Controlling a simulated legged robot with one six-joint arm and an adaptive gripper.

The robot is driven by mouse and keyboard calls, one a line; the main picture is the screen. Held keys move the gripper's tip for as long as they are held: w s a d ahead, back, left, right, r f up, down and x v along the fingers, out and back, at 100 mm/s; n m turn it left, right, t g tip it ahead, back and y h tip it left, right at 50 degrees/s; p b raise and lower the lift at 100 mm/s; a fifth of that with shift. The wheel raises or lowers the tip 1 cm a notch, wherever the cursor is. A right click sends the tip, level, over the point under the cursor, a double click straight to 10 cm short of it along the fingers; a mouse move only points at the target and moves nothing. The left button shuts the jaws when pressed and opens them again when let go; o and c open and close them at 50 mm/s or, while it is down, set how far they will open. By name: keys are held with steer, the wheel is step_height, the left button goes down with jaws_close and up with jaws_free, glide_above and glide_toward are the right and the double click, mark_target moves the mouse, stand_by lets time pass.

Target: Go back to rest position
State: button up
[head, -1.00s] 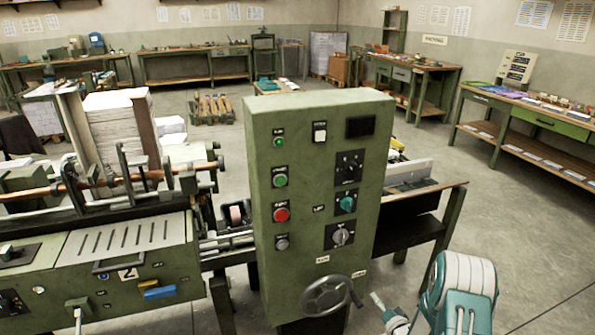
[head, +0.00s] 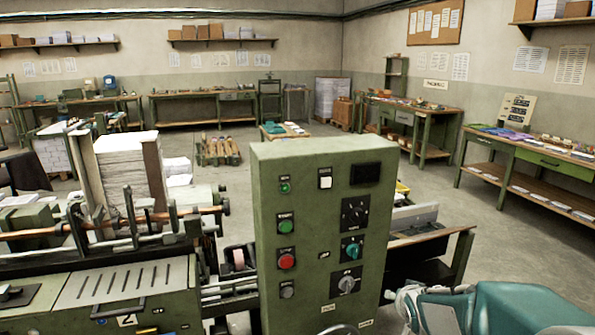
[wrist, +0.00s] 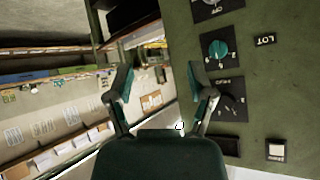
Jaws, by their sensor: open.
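My gripper (wrist: 162,95) shows in the wrist view with its two dark, teal-padded fingers spread apart and nothing between them. A teal knob (wrist: 217,49) is on the panel near that finger. In the head view my teal and white arm is at the lower right, beside the control panel (head: 318,215); the fingers cannot be made out there. The panel carries a green button (head: 286,227), a red button (head: 287,261) and several knobs.
A green machine (head: 125,290) with a paper stack (head: 122,172) stands left of the panel. A bench (head: 545,158) lines the right wall, and more benches run along the back.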

steer(key=s+a+r+n+g, duration=0.2)
steer(key=s+a+r, duration=0.1)
steer(key=s, duration=1)
steer(key=s+a+r+n+g+y, duration=0.1)
steer(key=s+a+r, duration=0.3)
steer(key=s, duration=1)
steer(key=shift+s+a+n+g, duration=0.3)
steer(key=shift+a+n+g, duration=0.2)
steer(key=shift+g, duration=0.3)
steer(key=shift+r, duration=0.1)
steer(key=shift+c, duration=0.2)
